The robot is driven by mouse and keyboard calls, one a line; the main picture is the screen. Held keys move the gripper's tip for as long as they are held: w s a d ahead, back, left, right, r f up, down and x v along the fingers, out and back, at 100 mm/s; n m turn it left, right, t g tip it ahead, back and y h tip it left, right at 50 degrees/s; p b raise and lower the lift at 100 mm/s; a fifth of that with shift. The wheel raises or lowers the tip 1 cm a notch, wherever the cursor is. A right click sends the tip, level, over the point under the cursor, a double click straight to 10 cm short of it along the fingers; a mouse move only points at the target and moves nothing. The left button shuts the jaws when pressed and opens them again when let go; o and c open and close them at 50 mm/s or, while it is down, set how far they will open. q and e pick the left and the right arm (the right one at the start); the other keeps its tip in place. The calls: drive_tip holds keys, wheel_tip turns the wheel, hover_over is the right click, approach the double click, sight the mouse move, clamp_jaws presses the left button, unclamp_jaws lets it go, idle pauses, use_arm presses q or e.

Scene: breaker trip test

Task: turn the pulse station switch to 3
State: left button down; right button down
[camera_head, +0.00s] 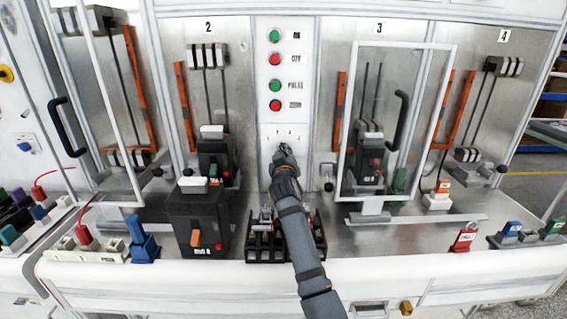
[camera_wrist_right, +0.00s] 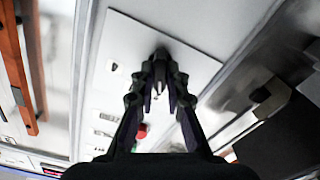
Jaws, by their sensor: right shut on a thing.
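The pulse station switch (camera_wrist_right: 161,53) is a small dark knob on a pale plate in the right wrist view. In the head view it sits low on the white centre panel, mostly hidden by my right gripper (camera_head: 284,150). Small marks on the plate show just above it, too small to read surely. My right gripper (camera_wrist_right: 160,88) is shut on the knob, its fingertips one on each side. Which position the knob points to cannot be told. My left gripper is not in view.
Green and red push buttons (camera_head: 275,86) stand in a column above the switch. Bays 2 and 3 flank the panel, and a clear framed door (camera_head: 446,90) fronts bay 3. A black breaker (camera_head: 196,222) and a black rack (camera_head: 263,242) stand on the ledge below.

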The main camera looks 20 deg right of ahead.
drive_tip(key=shift+f+m+b, duration=0.15)
drive_tip(key=shift+m+b, duration=3.05)
drive_tip(key=shift+m, duration=1)
drive_tip(key=c, duration=1.4)
unclamp_jaws()
drive_tip(key=shift+w, duration=0.15)
drive_tip(key=shift+o, duration=0.2)
wheel_tip(320, 180, up, 10)
